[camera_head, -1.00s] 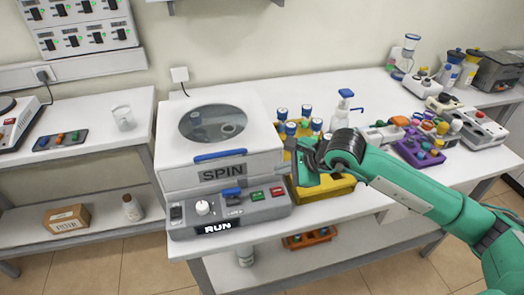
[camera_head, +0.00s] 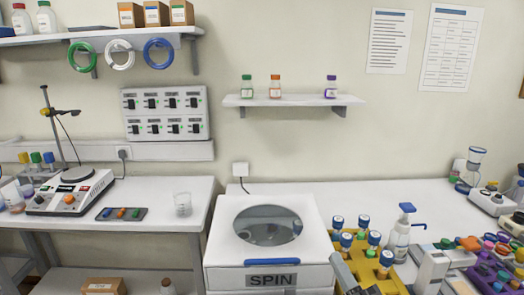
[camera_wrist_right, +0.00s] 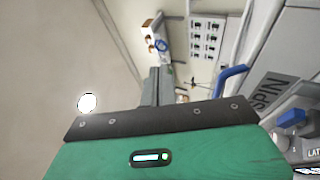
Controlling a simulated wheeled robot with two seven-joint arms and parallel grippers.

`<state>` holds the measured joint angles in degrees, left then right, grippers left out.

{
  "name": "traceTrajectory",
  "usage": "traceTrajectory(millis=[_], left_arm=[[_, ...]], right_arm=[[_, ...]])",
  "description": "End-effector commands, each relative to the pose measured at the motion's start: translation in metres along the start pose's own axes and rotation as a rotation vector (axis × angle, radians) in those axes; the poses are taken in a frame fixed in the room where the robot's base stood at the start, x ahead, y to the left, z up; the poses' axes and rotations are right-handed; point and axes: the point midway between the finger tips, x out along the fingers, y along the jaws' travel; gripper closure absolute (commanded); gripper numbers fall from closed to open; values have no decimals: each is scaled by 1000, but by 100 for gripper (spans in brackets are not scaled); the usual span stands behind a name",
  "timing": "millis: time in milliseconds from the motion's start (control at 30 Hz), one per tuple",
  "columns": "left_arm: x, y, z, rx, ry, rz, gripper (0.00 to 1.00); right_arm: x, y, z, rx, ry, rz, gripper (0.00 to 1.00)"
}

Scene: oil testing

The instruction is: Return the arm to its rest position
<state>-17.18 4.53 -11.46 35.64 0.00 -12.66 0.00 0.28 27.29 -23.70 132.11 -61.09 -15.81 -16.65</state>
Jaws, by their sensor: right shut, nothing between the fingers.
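My right gripper (camera_head: 345,272) shows only in part at the bottom edge of the head view, as grey fingers just right of the centrifuge and in front of the yellow rack. In the right wrist view its grey fingers (camera_wrist_right: 155,88) are together and empty, beyond the dark plate and green wrist. The white centrifuge (camera_head: 221,248) has its round-windowed lid down, with a blue handle and a SPIN label. The SPIN front also shows at the right of the wrist view (camera_wrist_right: 275,88). Most of my right arm is below the head view. My left gripper is not in view.
The yellow rack (camera_head: 396,283) with several blue-capped tubes stands right of the centrifuge. A blue-topped pump bottle (camera_head: 399,240) is behind it. A purple rack (camera_head: 482,276) and other devices crowd the right. A beaker (camera_head: 183,204) and hotplate (camera_head: 70,193) are on the left table.

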Motion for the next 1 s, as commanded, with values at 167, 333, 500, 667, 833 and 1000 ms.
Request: traceTrajectory(millis=[167,333,500,667,833,1000], left_arm=[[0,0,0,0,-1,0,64],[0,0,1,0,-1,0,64],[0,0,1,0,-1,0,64],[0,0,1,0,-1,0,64],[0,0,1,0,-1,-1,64],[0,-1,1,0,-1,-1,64]], right_arm=[[-53,-56,47,406,-386,-239,100],[-136,-119,58,746,-750,-515,100],[-224,-159,35,999,-1055,-789,100],[-286,-170,4,1144,-1252,-995,100],[-340,-167,-29,1253,-1414,-1190,100],[-362,-193,-43,1280,-1473,-1273,100]])
